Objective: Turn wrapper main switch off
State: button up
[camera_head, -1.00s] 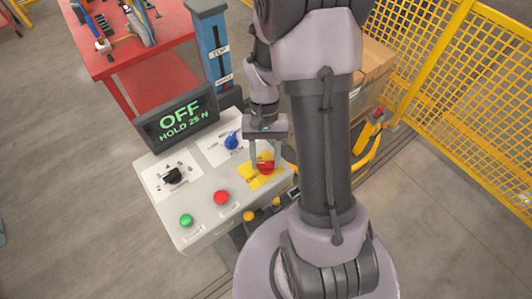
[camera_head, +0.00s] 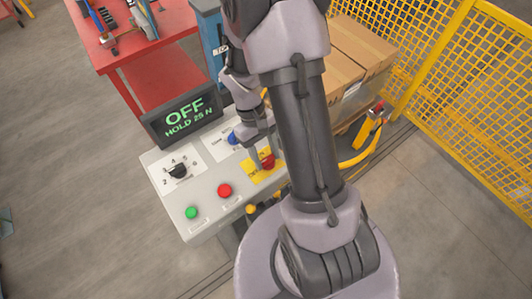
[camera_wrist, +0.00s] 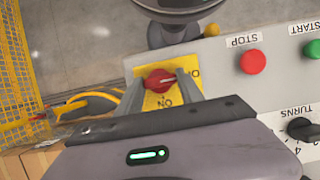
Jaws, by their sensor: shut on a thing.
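The main switch is a red rotary knob (camera_head: 268,160) on a yellow plate (camera_head: 256,177), at the right end of the grey control panel (camera_head: 206,205). In the wrist view the red knob (camera_wrist: 158,79) sits between the two fingers of my gripper (camera_wrist: 162,84), which is shut on it. A pale mark on the knob points right, toward a label partly hidden by a finger. "ON" reads below the knob on the yellow plate (camera_wrist: 152,101). The display (camera_head: 182,117) reads "OFF" and "HOLD 25 N". In the head view my gripper (camera_head: 266,148) partly covers the plate.
The panel also carries a blue selector (camera_head: 234,138), a black turns dial (camera_head: 178,171), a red stop button (camera_head: 225,190) and a green start button (camera_head: 192,213). A red table (camera_head: 140,65), cardboard boxes (camera_head: 350,50) and a yellow mesh fence (camera_head: 465,75) stand around it.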

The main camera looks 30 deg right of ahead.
dwell(0.4)
jog(key=o, duration=1.4)
jog(key=p+v, duration=0.4)
jog(key=v, duration=1.3)
jog(key=shift+r+p, duration=0.25)
jog(key=shift+p, duration=0.05)
jog(key=shift+a, duration=0.1)
jog(key=s+a+f+m+t+b, duration=0.1)
jog(key=s+a+t+b, duration=0.2)
jog(key=b, duration=0.3)
jog(key=s+a+f+m+t+y+b, duration=0.1)
jog(key=s+a+m+t+b, duration=0.1)
jog(key=s+a+t+b, duration=0.2)
jog(key=s+a+f+m+t+y+b, duration=0.1)
jog(key=s+a+t+b, duration=0.2)
jog(key=b, duration=0.6)
jog(key=shift+s+a+f+m, duration=0.2)
jog(key=shift+s+a, duration=0.4)
jog(key=shift+s+a+f+m, duration=0.2)
jog(key=shift+s+a, duration=0.35)
jog(key=shift+s, duration=0.05)
